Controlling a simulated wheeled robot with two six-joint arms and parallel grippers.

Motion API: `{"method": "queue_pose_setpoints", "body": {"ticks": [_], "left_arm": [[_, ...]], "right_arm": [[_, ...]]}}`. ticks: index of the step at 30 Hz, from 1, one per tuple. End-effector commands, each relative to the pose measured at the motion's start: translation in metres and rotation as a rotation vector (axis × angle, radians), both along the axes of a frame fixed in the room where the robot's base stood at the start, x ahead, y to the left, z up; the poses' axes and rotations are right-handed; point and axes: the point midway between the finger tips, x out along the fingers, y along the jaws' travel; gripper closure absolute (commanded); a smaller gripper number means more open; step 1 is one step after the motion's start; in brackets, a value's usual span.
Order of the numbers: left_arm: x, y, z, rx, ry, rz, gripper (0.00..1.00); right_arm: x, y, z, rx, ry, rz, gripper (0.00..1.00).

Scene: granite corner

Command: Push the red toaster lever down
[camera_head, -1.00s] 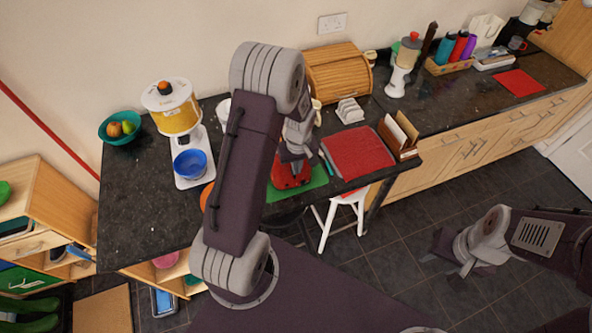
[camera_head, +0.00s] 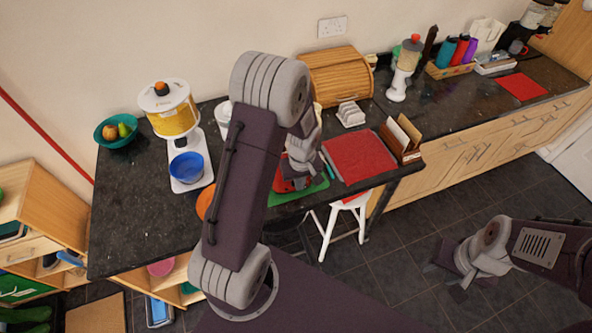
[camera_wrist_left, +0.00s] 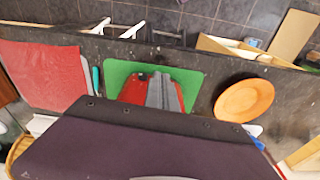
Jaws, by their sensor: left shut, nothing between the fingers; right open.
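The red toaster (camera_head: 283,186) sits on a green mat (camera_head: 316,187) near the counter's front edge. In the head view my left arm and gripper cover most of it. The wrist view shows part of the red toaster (camera_wrist_left: 133,91) on the green mat (camera_wrist_left: 190,78). My left gripper (camera_wrist_left: 166,84) is shut and empty, its fingers overlapping the toaster in that view. I cannot tell whether they touch it. The lever cannot be made out. My right gripper (camera_head: 449,281) is open and empty, out over the floor, away from the counter.
A red mat (camera_head: 358,157) and a wooden letter rack (camera_head: 402,140) lie right of the toaster. An orange plate (camera_wrist_left: 244,100) is on its other side. A wooden bread bin (camera_head: 338,76) stands behind. A white stool (camera_head: 345,206) stands below the counter edge.

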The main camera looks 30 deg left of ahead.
Motion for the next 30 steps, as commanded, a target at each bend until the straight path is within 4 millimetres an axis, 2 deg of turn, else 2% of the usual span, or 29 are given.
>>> {"method": "queue_pose_setpoints", "body": {"ticks": [5,15,18,22,30], "left_arm": [[0.000,0.000,0.007,0.001,-0.003,0.000,1.00],[-0.005,-0.006,0.070,0.001,-0.007,0.000,1.00],[-0.006,-0.007,0.083,0.001,-0.004,0.000,1.00],[-0.007,-0.008,0.090,0.001,-0.002,0.000,1.00],[-0.007,-0.008,0.091,0.001,-0.001,0.000,1.00]], "right_arm": [[0.000,0.000,-0.002,0.000,0.000,0.000,0.57],[0.000,0.000,-0.012,0.000,0.000,0.000,0.57],[0.000,0.000,-0.014,0.000,0.000,0.000,0.57],[0.000,0.000,-0.014,0.000,0.000,0.000,0.57],[0.000,0.000,-0.014,0.000,0.000,0.000,0.57]]}}
